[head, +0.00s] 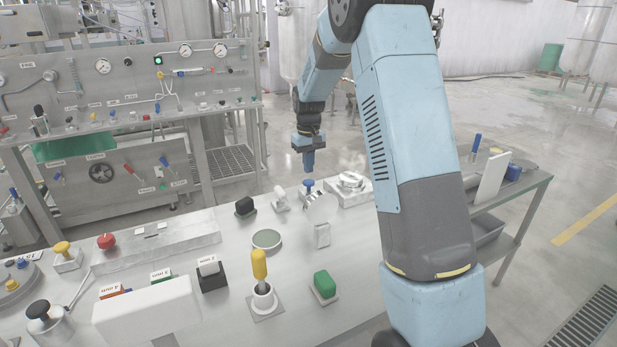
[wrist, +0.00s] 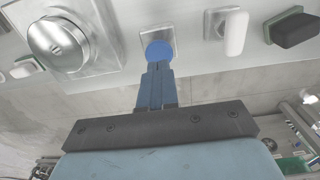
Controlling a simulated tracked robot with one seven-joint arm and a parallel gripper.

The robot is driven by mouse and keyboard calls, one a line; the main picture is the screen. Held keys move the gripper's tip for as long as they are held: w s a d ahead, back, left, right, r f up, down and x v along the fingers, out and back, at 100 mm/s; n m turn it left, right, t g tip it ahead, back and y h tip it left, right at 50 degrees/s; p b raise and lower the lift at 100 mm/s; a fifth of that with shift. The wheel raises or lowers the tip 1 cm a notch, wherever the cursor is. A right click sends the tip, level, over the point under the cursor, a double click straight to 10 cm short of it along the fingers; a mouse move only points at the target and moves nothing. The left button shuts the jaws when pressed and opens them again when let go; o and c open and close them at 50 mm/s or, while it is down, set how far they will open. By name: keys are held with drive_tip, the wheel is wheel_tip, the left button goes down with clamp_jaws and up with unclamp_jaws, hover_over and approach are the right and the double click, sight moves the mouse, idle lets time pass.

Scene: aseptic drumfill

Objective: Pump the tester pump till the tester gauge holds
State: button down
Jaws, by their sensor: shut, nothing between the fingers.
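A small plunger with a blue round knob (head: 308,184), which looks like the tester pump, stands on the far edge of the steel bench. My gripper (head: 308,171) points straight down over it, shut and empty. In the wrist view my blue fingertips (wrist: 159,68) reach to the blue knob (wrist: 158,53) on its square plate. I cannot tell whether they touch it. A pale round disc (head: 320,208), perhaps the tester gauge, leans just in front of the plunger; its reading is too small to make out.
A round steel fitting (head: 350,183) stands right of the plunger, and a white knob (head: 281,200) and black knob (head: 245,206) stand left. A yellow-handled lever (head: 260,268) and green button (head: 324,287) are nearer me. A gauge panel (head: 130,85) stands behind left.

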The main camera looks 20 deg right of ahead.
sight(308, 182)
wheel_tip(308, 182, up, 8)
drive_tip(key=shift+r, duration=0.25)
idle(0.7)
drive_tip(key=s+r+m+t, duration=0.1)
drive_tip(key=s+r, duration=0.5)
drive_tip(key=s, duration=0.4)
drive_tip(key=s+r+t, duration=0.2)
drive_tip(key=s+r, duration=0.4)
drive_tip(key=s, duration=0.3)
drive_tip(key=s+f+m+t, duration=0.1)
drive_tip(key=s+f+t, duration=0.1)
drive_tip(key=s, duration=1.9)
drive_tip(key=shift+s+d, duration=0.2)
drive_tip(key=shift+s, duration=0.15)
idle(2.3)
